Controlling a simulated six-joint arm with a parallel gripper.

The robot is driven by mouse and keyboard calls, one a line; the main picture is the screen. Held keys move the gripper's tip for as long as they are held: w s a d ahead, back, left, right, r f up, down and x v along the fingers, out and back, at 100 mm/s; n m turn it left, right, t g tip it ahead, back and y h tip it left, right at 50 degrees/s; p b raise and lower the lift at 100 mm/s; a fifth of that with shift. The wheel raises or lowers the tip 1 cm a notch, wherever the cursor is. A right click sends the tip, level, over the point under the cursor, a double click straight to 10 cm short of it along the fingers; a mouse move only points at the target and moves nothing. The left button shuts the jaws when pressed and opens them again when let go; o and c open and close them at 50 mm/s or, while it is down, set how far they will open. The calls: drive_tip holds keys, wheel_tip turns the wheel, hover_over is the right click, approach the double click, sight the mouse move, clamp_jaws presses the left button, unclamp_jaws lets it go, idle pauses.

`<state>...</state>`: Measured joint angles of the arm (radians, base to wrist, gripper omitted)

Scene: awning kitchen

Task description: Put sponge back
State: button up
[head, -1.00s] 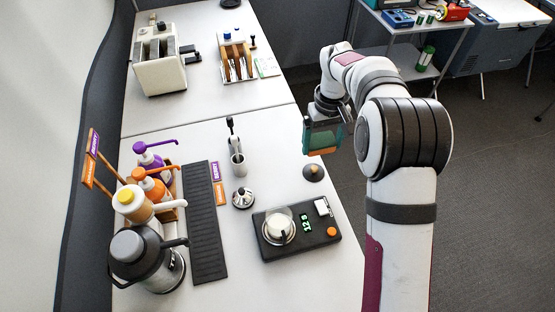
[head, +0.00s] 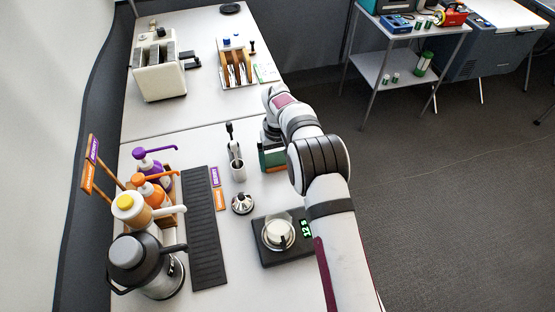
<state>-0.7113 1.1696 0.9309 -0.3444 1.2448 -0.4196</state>
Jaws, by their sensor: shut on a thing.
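My gripper (head: 271,150) is over the right part of the near white table, right of the grey cup, with its arm reaching in from the lower right. It is shut on a dark green piece with an orange part at its lower edge, which I take to be the sponge (head: 272,159). My arm link covers the right side of this piece, and the finger contact is too small to see. I cannot tell whether it touches the tabletop.
The grey cup (head: 237,171) with a dark-handled tool stands close left of my gripper. A small metal pot (head: 242,203) and black scale (head: 272,252) are nearer. Pump bottles (head: 150,185) and a black mat (head: 205,230) lie left. The far tabletop (head: 205,107) has free room.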

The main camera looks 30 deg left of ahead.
sight(277, 161)
drive_tip(key=o, duration=0.9)
drive_tip(key=shift+f, duration=0.1)
drive_tip(key=shift+c, duration=0.2)
wheel_tip(277, 161, up, 11)
drive_tip(key=s+d+r+m+y, duration=0.1)
drive_tip(key=s+d+r+m, duration=0.3)
drive_tip(key=d+r, duration=0.5)
drive_tip(key=s+d+r+m, duration=0.3)
drive_tip(key=s+d+r, duration=0.15)
drive_tip(key=d, duration=0.85)
drive_tip(key=s+d+f+m, duration=0.1)
drive_tip(key=s+d+m, duration=0.1)
drive_tip(key=s, duration=0.4)
drive_tip(key=s+d+f+m, duration=0.1)
drive_tip(key=s+d+m, duration=0.2)
drive_tip(key=s, duration=0.4)
drive_tip(key=s+d+f+m+y, duration=0.1)
drive_tip(key=s+d+m, duration=0.1)
drive_tip(key=s+d, duration=0.3)
drive_tip(key=shift+s+f+m, duration=0.2)
drive_tip(key=shift+s+m, duration=0.1)
drive_tip(key=shift+s, duration=0.55)
